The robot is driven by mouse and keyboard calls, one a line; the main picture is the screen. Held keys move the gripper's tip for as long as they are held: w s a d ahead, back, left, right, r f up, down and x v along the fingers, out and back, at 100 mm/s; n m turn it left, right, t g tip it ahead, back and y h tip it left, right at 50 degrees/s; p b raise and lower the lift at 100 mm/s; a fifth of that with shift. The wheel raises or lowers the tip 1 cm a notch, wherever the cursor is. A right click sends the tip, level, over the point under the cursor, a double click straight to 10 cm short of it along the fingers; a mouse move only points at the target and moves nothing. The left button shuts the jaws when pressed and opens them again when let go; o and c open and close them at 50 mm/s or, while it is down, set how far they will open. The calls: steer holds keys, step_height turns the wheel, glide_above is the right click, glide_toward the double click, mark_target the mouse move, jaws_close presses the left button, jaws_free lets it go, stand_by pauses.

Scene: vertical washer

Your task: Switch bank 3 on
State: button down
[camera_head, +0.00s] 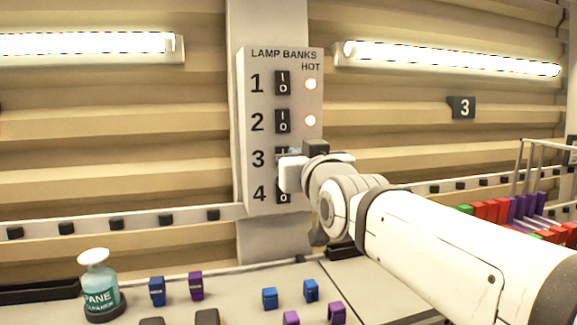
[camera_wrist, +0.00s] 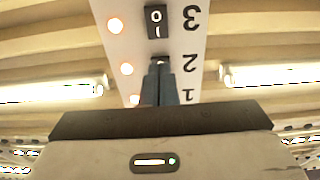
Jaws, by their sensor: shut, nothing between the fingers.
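The white lamp bank panel (camera_head: 248,135) stands upright on the wall, with black rocker switches numbered 1 to 4. The bank 3 switch (camera_wrist: 157,22) shows clearly in the wrist view, marked O and I; which half is pressed in I cannot tell. The round light beside it (camera_wrist: 116,25) glows. In the head view my gripper (camera_head: 294,152) covers most of that switch and its light. My gripper's fingers (camera_wrist: 159,82) are shut and empty, pointing at the panel, overlapping the bank 2 row in the wrist view. Contact cannot be told.
The bank 1 light (camera_head: 310,84) and bank 2 light (camera_head: 310,121) glow. A spray bottle (camera_head: 99,287) and small blocks stand below. A rack (camera_head: 525,170) is at right.

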steer(key=r+v, duration=0.1)
steer(key=v, duration=0.5)
steer(key=shift+r, duration=0.2)
steer(key=s+d+f+m+g+h, duration=0.1)
steer(key=d+f+g+h, duration=0.2)
steer(key=f, duration=0.8)
steer(key=d+f+g, duration=0.2)
steer(key=f+g, duration=0.2)
steer(key=f, duration=0.7)
steer(key=s+d+f+m+g+h, duration=0.1)
steer(key=s+d+f+g, duration=0.2)
steer(key=s+f, duration=0.3)
steer(key=s+d+f+m+g+h, duration=0.1)
steer(key=s+d+f+g, duration=0.2)
steer(key=s+f+g, duration=0.2)
step_height(320, 180, down, 4)
steer(key=shift+s+d+r, duration=0.2)
steer(key=shift+s+d, duration=0.15)
steer(key=shift+s, duration=0.85)
